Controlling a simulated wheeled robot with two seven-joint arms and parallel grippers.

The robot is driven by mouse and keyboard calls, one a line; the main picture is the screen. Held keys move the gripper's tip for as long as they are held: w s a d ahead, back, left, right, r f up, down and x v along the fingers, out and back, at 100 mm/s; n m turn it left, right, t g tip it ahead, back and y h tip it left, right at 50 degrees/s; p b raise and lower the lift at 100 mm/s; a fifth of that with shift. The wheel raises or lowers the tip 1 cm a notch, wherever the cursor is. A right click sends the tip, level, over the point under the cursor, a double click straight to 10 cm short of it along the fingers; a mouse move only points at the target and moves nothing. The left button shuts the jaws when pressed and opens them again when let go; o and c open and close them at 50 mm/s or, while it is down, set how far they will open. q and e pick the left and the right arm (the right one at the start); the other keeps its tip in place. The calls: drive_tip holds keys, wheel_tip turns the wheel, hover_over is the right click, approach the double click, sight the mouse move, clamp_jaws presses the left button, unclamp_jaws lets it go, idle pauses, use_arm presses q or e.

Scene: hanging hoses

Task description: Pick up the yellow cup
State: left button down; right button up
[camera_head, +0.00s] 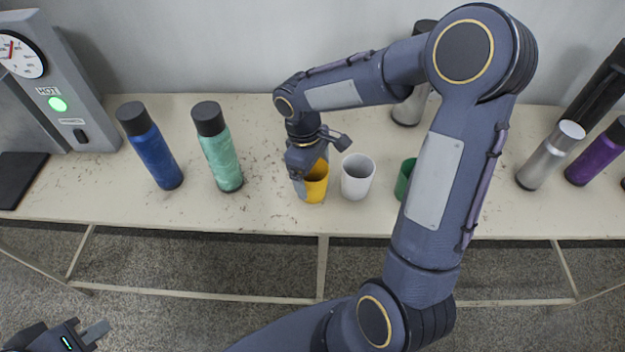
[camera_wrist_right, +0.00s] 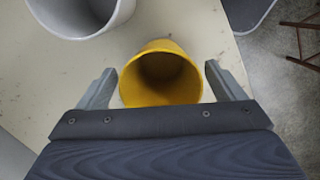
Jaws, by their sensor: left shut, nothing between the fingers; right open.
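The yellow cup (camera_head: 317,182) stands upright on the bench, just left of a white cup (camera_head: 357,177). My right gripper (camera_head: 309,180) is at the yellow cup, reaching down from above and partly covering it. In the right wrist view the yellow cup (camera_wrist_right: 161,78) lies between the two spread fingers of my right gripper (camera_wrist_right: 160,82), with its open mouth facing the camera. The fingers are open, one on each side of it, and a gap shows beside the cup. My left gripper (camera_head: 90,338) is at the lower left of the head view, away from the bench, shut and empty.
A green cup (camera_head: 404,178) stands behind my right arm. A blue bottle (camera_head: 152,150) and a teal bottle (camera_head: 218,150) stand left. Silver (camera_head: 548,158) and purple (camera_head: 597,156) bottles stand right. A machine with a dial (camera_head: 62,85) is at far left. The bench's front (camera_head: 260,215) is clear.

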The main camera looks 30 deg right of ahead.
drive_tip(key=shift+f, duration=0.5)
drive_tip(key=c, duration=1.1)
drive_tip(key=shift+o, duration=0.2)
drive_tip(key=shift+r, duration=0.15)
